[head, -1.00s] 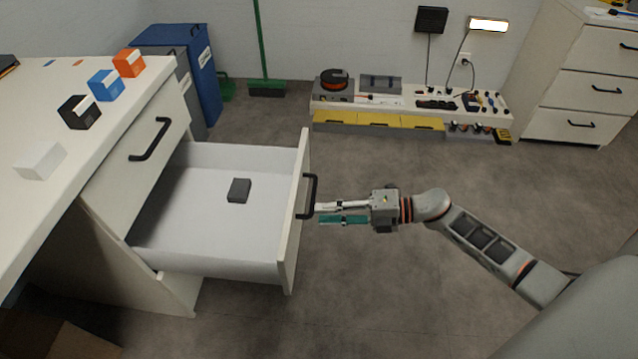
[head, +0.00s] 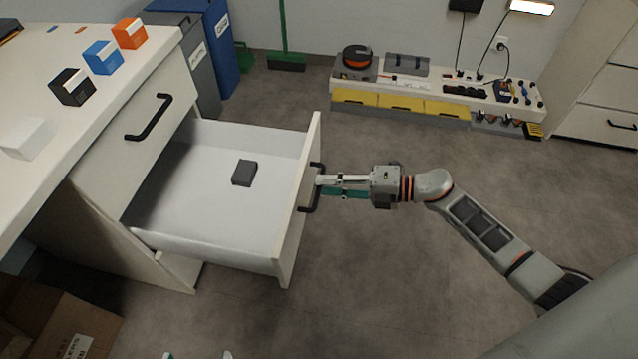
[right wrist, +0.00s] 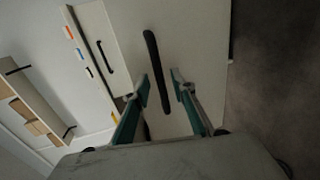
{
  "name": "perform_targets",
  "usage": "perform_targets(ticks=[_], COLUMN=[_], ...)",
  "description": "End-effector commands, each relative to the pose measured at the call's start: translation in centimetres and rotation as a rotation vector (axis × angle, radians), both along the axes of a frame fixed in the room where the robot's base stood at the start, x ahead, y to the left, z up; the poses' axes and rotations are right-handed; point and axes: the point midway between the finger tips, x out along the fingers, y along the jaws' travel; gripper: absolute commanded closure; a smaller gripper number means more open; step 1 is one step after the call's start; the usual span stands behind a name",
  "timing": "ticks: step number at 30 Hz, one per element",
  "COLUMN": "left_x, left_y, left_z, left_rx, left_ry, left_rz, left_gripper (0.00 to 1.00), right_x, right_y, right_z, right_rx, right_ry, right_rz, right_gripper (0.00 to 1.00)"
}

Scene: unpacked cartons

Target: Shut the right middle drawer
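The open drawer (head: 210,215) is pulled far out of the white desk, below a shut drawer (head: 150,125). A dark grey block (head: 244,173) lies inside it. Its front carries a black bar handle (head: 315,200), which also shows in the right wrist view (right wrist: 154,55). My right gripper (head: 324,187) is at this handle. In the right wrist view its teal fingertips (right wrist: 160,83) are apart, one on each side of the handle's lower end; contact is unclear. Only two separated fingertips of my left gripper (head: 198,355) show at the head view's bottom edge.
Several small boxes (head: 102,58) stand on the desk top. An open cardboard carton (head: 65,325) is on the floor at lower left. A low shelf unit with tools (head: 400,106) stands along the back wall. The floor (head: 400,270) right of the drawer is clear.

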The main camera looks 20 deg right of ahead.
Motion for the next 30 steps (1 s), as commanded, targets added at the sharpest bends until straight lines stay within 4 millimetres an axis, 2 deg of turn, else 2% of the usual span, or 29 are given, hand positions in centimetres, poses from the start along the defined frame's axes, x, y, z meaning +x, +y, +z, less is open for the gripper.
perform_targets(ticks=[6,16,17,19,30], left_x=[0.1,0.1,0.1,0.1,0.1], left_y=[-0.2,-0.3,-0.3,-0.3,-0.3], left_z=[0.1,0.2,0.2,0.2,0.3], left_rx=[-0.014,-0.017,-0.017,-0.017,-0.016], left_ry=[-0.001,-0.004,-0.004,-0.004,-0.005], left_rz=[0.002,0.002,0.002,0.002,0.003], left_gripper=[0.4,0.4,0.4,0.4,0.4], right_x=[1.2,1.5,1.5,1.5,1.5], right_y=[1.8,2.1,2.1,2.1,2.2], right_z=[-0.6,-0.5,-0.5,-0.5,-0.5], right_rx=[0.002,0.0,0.0,0.0,0.0], right_ry=[0.002,0.0,0.0,0.0,0.0], right_rz=[-0.002,-0.001,-0.001,-0.001,-0.001], right_gripper=[0.75,0.75,0.8,0.98,1.0])
